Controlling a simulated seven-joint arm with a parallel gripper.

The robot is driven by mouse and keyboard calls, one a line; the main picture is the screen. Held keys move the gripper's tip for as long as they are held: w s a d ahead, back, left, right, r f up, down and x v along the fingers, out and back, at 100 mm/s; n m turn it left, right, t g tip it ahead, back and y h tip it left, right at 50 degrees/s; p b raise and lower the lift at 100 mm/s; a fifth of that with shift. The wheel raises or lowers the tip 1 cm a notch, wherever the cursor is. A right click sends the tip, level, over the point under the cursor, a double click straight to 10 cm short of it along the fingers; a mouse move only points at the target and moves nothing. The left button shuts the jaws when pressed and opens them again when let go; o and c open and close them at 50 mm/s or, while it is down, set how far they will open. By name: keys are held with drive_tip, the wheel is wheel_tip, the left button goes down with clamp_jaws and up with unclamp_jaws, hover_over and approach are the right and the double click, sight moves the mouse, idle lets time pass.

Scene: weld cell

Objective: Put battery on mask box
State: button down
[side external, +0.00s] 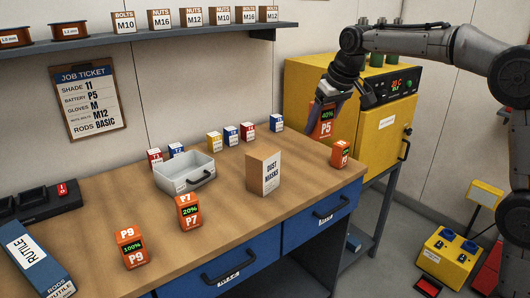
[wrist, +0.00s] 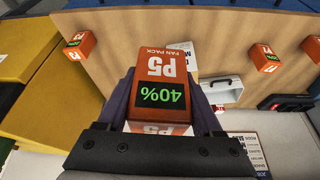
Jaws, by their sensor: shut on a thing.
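The orange battery P5 (side external: 325,124), marked 40%, is held in my gripper (side external: 338,100), above the far right part of the bench and in front of the yellow cabinet. In the wrist view the battery (wrist: 162,68) sits between my two dark fingers, its lettering upside down. The mask box (side external: 263,172), a brown carton with a white DUST MASKS label, stands upright on the bench, left of and below the held battery. The battery is apart from it. In the wrist view the battery hides most of what lies behind it.
Batteries P7 (side external: 189,212) and P9 (side external: 130,248) stand at the front; another orange battery (side external: 340,154) stands at the right end. A grey tray (side external: 184,179) is left of the mask box. Small coloured boxes (side external: 231,135) line the back. The yellow cabinet (side external: 378,125) adjoins the bench.

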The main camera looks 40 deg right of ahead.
drive_tip(key=a+r+n, duration=0.1)
drive_tip(key=a+r, duration=0.3)
drive_tip(key=a, duration=0.1)
approach(265, 154)
drive_tip(key=w, duration=0.1)
drive_tip(key=shift+w+d+f, duration=0.3)
drive_tip(key=shift+w+f, duration=0.1)
drive_tip(key=shift+f, duration=0.05)
drive_tip(key=shift+s+x, duration=0.2)
drive_tip(key=shift+x, duration=0.7)
drive_tip(key=shift+s+x, duration=0.2)
drive_tip(key=shift+x, duration=0.7)
drive_tip(key=shift+f, duration=0.4)
drive_tip(key=shift+c, duration=0.2)
unclamp_jaws()
